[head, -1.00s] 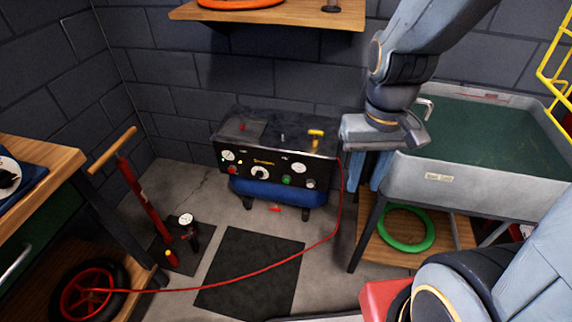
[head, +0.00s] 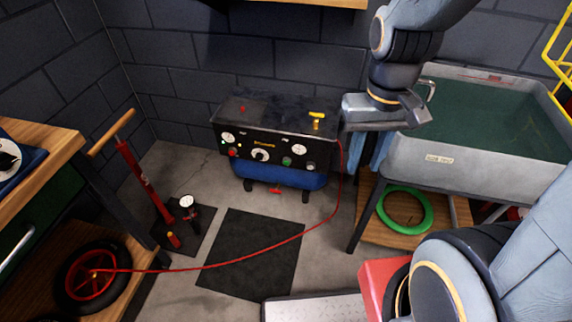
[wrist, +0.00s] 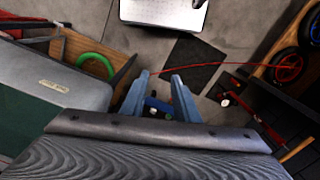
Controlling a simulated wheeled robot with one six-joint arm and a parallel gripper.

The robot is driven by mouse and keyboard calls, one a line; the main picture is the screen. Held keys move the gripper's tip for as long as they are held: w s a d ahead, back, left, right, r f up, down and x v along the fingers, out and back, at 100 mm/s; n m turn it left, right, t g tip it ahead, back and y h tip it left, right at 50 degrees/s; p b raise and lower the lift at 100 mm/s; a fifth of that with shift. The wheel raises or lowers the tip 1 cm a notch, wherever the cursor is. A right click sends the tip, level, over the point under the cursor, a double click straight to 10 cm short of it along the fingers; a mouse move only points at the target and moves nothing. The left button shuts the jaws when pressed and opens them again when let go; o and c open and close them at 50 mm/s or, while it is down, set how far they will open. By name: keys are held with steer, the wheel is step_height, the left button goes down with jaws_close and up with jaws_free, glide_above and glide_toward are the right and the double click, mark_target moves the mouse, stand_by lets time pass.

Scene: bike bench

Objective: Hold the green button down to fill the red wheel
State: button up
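The green button (head: 286,161) is on the black front panel of the compressor (head: 262,108) by the back wall. A red hose runs across the floor from the wheel to the compressor's right side. My gripper (head: 374,162) points down, right of the compressor and apart from the button. In the wrist view its two blue fingers (wrist: 160,76) are spread and empty.
A grey sink (head: 425,172) stands close to the right of my gripper, above a wooden shelf with a green ring (head: 405,209). A red floor pump (head: 147,185) with a gauge stands at left. A dark mat (head: 250,252) lies on open floor before the compressor.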

jaws_close()
stand_by(1.7)
